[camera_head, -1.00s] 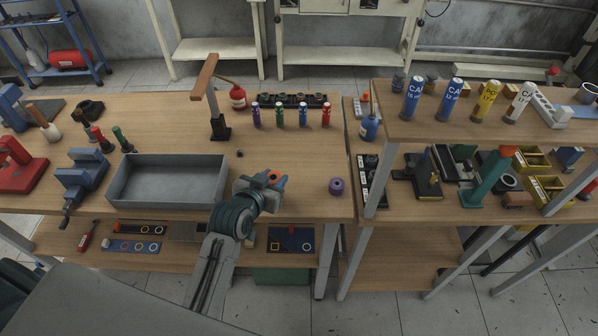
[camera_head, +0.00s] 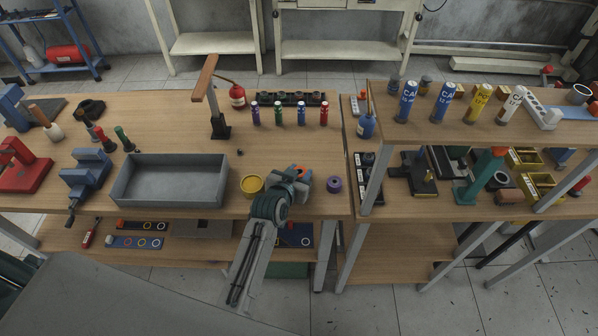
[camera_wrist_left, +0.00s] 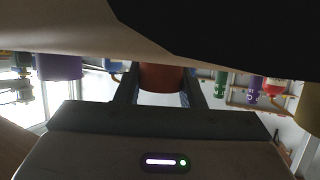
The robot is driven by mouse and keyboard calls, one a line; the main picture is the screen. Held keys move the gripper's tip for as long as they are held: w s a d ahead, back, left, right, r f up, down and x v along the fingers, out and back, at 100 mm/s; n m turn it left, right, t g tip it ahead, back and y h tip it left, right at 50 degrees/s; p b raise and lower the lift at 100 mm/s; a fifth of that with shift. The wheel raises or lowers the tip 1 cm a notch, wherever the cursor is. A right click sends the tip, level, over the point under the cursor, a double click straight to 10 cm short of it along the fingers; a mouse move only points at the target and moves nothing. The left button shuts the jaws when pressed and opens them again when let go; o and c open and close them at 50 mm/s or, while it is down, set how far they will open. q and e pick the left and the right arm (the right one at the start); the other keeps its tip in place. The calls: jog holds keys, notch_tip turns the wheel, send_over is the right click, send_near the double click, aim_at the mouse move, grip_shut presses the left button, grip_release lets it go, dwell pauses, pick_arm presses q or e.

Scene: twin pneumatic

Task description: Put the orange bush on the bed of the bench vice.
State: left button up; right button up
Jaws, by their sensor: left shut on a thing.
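My left gripper (camera_head: 301,174) is shut on the orange bush (camera_head: 305,170), close over the table near its front edge. In the left wrist view the bush (camera_wrist_left: 161,77) shows as a shaded orange-brown cylinder between the two fingers. I cannot tell whether it touches the tabletop. The blue bench vice (camera_head: 86,170) stands at the left of the table, left of the grey tray, with its handle at the front edge. Its bed is too small to make out clearly. My right gripper is not in view.
A yellow ring-like part (camera_head: 252,184) stands left of my gripper and a purple bush (camera_head: 334,185) right of it. The grey open tray (camera_head: 170,190) lies between gripper and vice. A lamp-like post (camera_head: 219,128) and several coloured cylinders stand behind.

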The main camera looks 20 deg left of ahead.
pick_arm(q)
jog(key=o, duration=1.1)
jog(key=shift+f, duration=0.1)
